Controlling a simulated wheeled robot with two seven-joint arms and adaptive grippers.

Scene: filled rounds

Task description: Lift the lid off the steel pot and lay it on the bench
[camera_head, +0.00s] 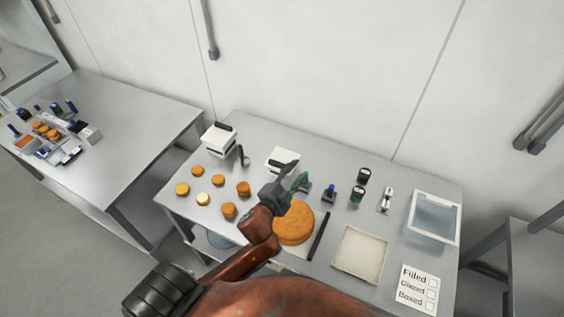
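I cannot make out a steel pot or its lid in the head view. My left gripper (294,177) is over the middle of the grey bench (385,165), above and just behind a large round orange-brown cake (293,226). A small green piece (301,181) shows at its fingers; I cannot tell whether it is held or lies behind them. The finger gap is too small to read. My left arm hides part of the bench's front. My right gripper is not in view.
Several small rounds (228,211) lie on the left of the bench. White boxes (217,138), dark-capped jars (357,194), a dark bar (319,236), a pale square tray (361,254), a clear bin (434,216) and a checklist card (416,287) occupy the rest. Another table (130,120) stands left.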

